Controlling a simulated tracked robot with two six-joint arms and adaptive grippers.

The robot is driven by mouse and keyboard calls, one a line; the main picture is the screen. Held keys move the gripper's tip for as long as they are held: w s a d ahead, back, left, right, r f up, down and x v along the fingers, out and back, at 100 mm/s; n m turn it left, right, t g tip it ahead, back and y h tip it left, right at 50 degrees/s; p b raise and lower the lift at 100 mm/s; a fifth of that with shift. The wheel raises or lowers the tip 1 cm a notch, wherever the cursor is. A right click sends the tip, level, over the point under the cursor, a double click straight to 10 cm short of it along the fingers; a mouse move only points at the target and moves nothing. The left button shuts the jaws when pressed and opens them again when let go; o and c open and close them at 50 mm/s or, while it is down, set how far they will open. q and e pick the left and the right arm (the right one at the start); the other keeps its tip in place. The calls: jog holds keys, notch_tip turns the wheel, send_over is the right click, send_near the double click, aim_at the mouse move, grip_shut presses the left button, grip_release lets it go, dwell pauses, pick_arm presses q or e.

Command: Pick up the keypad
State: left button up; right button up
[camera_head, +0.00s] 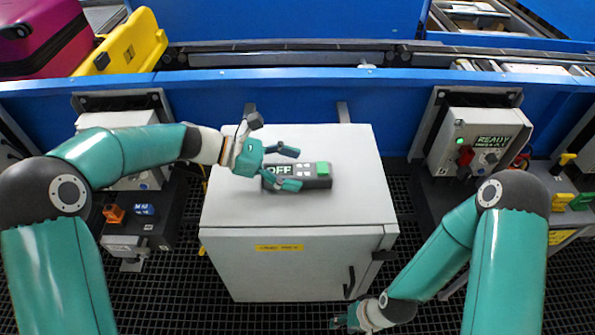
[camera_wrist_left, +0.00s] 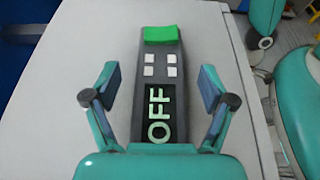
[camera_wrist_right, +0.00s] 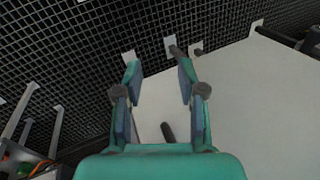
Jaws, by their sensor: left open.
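The keypad (camera_head: 316,183) is a dark grey block with a green end, small white buttons and a screen reading OFF. It lies flat on top of the light grey cabinet (camera_head: 350,150). My left gripper (camera_head: 291,168) is open over its screen end. In the left wrist view the keypad (camera_wrist_left: 161,72) lies between the two open fingers (camera_wrist_left: 160,85), with a gap on each side. My right gripper (camera_head: 340,322) is low by the cabinet's front. In the right wrist view its fingers (camera_wrist_right: 158,75) are apart with nothing held between them.
A control box (camera_head: 478,140) reading READY stands to the right of the cabinet. Another box (camera_head: 120,120) is at the left, partly behind my left arm. A blue conveyor wall (camera_head: 300,100) runs behind. The cabinet top around the keypad is clear.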

aim_at(300, 169)
pick_arm(q)
jog(key=shift+x, duration=0.85)
jog(key=shift+c, duration=0.3)
jog(key=c, duration=1.4)
jog(key=shift+o, duration=0.2)
jog(key=shift+r, duration=0.15)
notch_tip(300, 169, up, 20)
